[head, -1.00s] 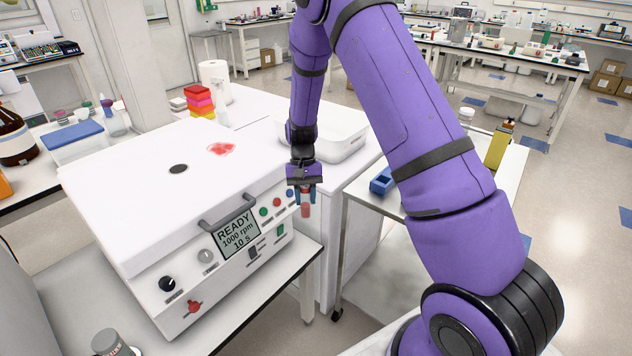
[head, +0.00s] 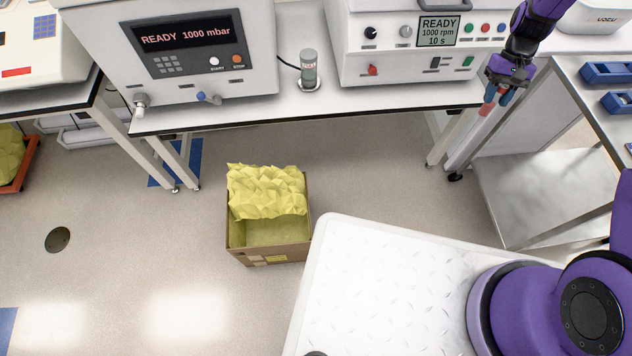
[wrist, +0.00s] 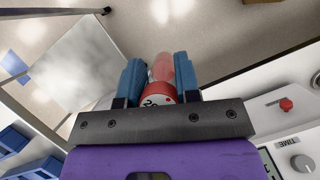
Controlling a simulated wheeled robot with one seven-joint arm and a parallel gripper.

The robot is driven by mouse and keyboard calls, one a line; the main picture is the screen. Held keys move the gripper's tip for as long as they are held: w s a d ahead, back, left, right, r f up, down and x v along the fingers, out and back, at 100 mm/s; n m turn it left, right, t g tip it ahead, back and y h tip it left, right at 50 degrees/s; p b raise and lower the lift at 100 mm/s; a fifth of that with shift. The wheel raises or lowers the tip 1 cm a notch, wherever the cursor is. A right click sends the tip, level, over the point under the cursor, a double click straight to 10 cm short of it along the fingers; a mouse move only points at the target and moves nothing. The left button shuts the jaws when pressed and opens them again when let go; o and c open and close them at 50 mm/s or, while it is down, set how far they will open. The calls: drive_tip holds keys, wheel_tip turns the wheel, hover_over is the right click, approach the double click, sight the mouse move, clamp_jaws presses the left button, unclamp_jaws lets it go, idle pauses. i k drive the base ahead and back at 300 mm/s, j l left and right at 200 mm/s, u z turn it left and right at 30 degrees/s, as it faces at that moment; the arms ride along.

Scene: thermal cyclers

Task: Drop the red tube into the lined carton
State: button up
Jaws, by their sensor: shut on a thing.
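My gripper (head: 497,95) is at the upper right in the head view, beside the front right corner of the centrifuge-like machine. It is shut on the red tube (head: 487,107), which points downward below the fingers. The lined carton (head: 268,255) stands on the floor at the middle of the head view, open at the top, with crumpled yellow lining. The gripper is well above it and to its right.
My white base deck (head: 400,270) lies right of the carton. A bench (head: 380,105) with a vacuum machine (head: 195,50) and the READY machine (head: 405,65) runs behind it. A steel cart (head: 540,190) stands at right.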

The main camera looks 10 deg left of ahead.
sight(279, 229)
drive_tip(key=u, duration=1.45)
drive_tip(key=l+u, duration=0.25)
drive_tip(key=l, duration=0.15)
drive_tip(key=k+l+u, duration=0.1)
drive_tip(key=l+u, duration=0.15)
drive_tip(key=l, duration=0.15)
drive_tip(key=k+l+u, duration=0.1)
drive_tip(key=l+u, duration=0.15)
drive_tip(key=l, duration=0.15)
